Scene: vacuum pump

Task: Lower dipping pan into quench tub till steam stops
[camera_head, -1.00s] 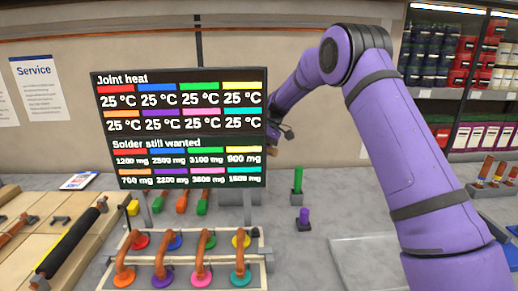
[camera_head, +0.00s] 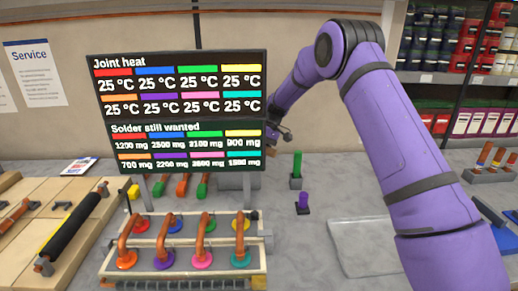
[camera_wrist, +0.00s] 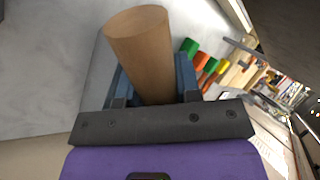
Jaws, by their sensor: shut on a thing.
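My gripper (camera_wrist: 150,82) is shut on a brown, round wooden handle (camera_wrist: 142,40), which stands out between the two blue fingers in the wrist view. I see no pan bowl at its end. In the head view my gripper (camera_head: 280,133) is beside the right edge of the display board, partly hidden by it. A grey box (camera_head: 240,181) stands low behind the board, mostly covered. I cannot tell whether it is the quench tub. No steam shows in any view.
The display board (camera_head: 185,120) stands behind a rack of copper pipe joints (camera_head: 163,236) with coloured bases. A green stick (camera_head: 297,165) and a purple stick (camera_head: 303,200) stand in holders. A clear tray (camera_head: 360,245) lies at right. Some grey bench is bare.

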